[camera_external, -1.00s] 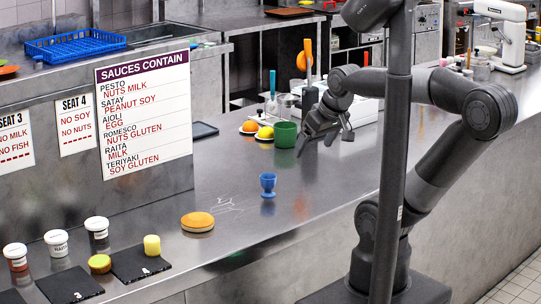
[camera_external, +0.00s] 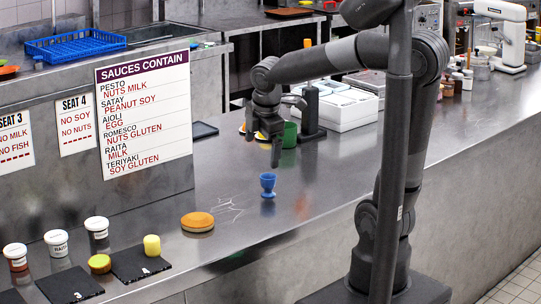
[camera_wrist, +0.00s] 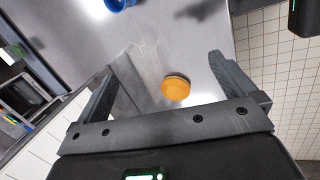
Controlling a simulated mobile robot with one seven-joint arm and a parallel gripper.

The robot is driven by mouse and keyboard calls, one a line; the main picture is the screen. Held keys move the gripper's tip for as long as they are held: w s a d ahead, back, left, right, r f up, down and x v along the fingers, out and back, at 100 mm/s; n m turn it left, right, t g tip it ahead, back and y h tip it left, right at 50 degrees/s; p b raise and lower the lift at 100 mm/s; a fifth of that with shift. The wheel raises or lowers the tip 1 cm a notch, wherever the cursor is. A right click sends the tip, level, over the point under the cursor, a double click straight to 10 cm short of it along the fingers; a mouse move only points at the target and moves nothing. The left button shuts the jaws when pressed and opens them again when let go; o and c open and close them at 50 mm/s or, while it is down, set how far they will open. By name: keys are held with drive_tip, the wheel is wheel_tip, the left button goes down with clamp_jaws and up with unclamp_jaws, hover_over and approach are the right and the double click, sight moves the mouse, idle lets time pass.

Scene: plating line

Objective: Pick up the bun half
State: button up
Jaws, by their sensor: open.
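The bun half (camera_external: 197,221) is a round orange-brown dome lying on the steel counter, left of a blue egg cup. In the wrist view the bun half (camera_wrist: 176,87) shows beyond my fingers, between them and slightly right of centre. My gripper (camera_external: 263,158) is open and points down, above the counter, behind and to the right of the bun half and well apart from it. In the wrist view my gripper's two fingers (camera_wrist: 166,80) are spread wide with nothing held.
A green cup (camera_external: 289,135) is close behind my gripper. Black slates (camera_external: 70,285), sauce jars (camera_external: 56,243) and a yellow piece (camera_external: 152,245) are at front left. Counter around the bun is clear.

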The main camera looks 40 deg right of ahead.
drive_tip(key=w+a+f+n+g, duration=0.2)
drive_tip(key=w+a+f+n, duration=0.2)
drive_tip(key=w+a+n, duration=0.5)
drive_tip(key=n+g+y, duration=0.1)
drive_tip(key=n, duration=1.1)
hover_over(197, 216)
wheel_tip(197, 216, down, 8)
drive_tip(key=shift+w+a+f, duration=0.1)
drive_tip(key=shift+w+a, duration=0.05)
drive_tip(key=shift+s+f, duration=0.15)
drive_tip(key=shift+f, duration=1.2)
drive_tip(key=shift+s+f, duration=0.1)
drive_tip(key=shift+f, duration=1.25)
drive_tip(key=shift+c, duration=0.3)
drive_tip(key=c, duration=0.9)
